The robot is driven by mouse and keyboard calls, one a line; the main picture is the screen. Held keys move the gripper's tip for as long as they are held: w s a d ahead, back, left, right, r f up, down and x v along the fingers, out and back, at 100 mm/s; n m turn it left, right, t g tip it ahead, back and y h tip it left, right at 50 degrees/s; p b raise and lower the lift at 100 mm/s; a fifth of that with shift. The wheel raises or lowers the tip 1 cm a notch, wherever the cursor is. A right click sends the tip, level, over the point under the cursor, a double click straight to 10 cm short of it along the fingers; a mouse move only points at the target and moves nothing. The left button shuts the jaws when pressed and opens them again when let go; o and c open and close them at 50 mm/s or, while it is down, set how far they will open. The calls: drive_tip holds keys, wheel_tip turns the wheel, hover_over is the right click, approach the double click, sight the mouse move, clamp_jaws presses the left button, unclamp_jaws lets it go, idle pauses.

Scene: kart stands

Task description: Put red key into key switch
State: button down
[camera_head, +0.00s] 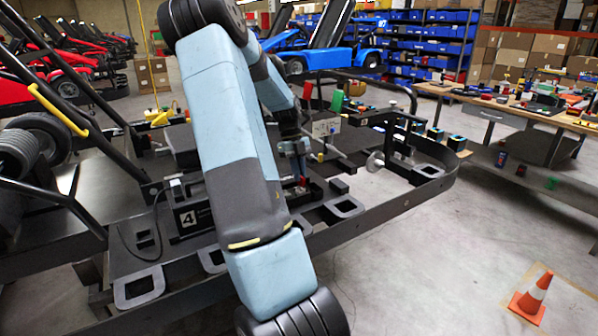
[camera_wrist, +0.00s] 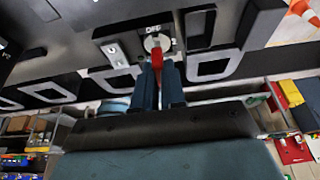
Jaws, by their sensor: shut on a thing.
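My gripper (camera_wrist: 159,72) is shut on the red key (camera_wrist: 157,55), which sticks out past the fingertips in the wrist view. The key switch (camera_wrist: 152,43) is a round metal face with an OFF label, on a dark panel straight ahead of the key. The key's tip overlaps the lower part of this face; I cannot tell whether it is in the slot, touching or just short of it. In the head view my gripper (camera_head: 299,165) points down at the kart frame, with the red key (camera_head: 303,182) below it. The switch is too small to make out there.
The dark kart frame (camera_head: 360,222) with square plates surrounds the panel. A silver toggle (camera_wrist: 112,50) sits left of the switch. A workbench (camera_head: 530,110) with many small items stands at the right.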

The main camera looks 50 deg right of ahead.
drive_tip(key=shift+f, duration=0.85)
drive_tip(key=c, duration=1.1)
unclamp_jaws()
drive_tip(key=shift+r, duration=0.1)
drive_tip(key=v, duration=1.3)
drive_tip(key=shift+w+r, duration=0.1)
drive_tip(key=shift+r, duration=0.1)
